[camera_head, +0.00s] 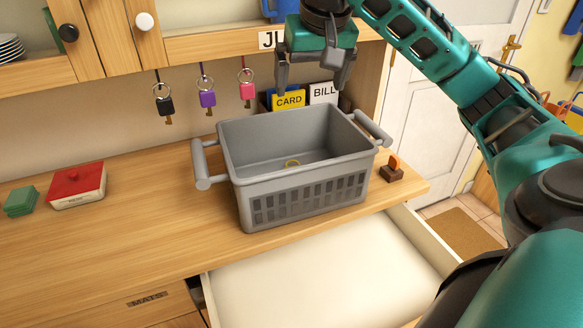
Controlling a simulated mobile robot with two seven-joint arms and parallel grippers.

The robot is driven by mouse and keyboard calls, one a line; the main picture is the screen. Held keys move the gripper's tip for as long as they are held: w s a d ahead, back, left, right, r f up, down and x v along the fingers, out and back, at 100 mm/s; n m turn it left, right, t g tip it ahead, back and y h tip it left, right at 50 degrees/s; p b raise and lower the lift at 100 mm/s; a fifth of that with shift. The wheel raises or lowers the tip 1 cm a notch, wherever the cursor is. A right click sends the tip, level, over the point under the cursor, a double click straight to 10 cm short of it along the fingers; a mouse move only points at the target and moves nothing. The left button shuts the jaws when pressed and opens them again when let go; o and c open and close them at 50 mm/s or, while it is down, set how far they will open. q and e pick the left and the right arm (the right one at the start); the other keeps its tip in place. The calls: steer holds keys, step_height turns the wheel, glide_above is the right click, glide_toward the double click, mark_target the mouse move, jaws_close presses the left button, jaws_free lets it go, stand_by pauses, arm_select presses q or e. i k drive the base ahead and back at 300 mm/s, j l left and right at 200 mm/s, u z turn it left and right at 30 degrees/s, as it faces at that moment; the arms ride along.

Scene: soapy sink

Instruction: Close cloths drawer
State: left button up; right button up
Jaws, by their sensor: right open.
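An open drawer (320,290) with a pale, bare inside juts out below the counter at the bottom of the head view. Its front face and any label are out of view, so I cannot read whether it is the cloths drawer. My right gripper (312,84) is open and empty, high up in the picture above the far side of a grey basket, well away from the drawer. My left gripper is not in view.
The grey basket (305,190) with a yellow ring inside stands on the wooden counter (150,235) behind the drawer. A red-lidded box (77,186) and green blocks (20,201) sit left. A drawer front marked MATS (147,300) is left of the open drawer. Keys hang behind.

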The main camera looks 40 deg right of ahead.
mark_target(384, 268)
steer(key=k+j, duration=0.1)
steer(key=j, duration=0.25)
steer(key=k+j, duration=0.1)
steer(key=j, duration=0.2)
steer(key=k+j, duration=0.15)
steer(key=j, duration=0.2)
steer(key=k+j, duration=0.1)
steer(key=j, duration=0.25)
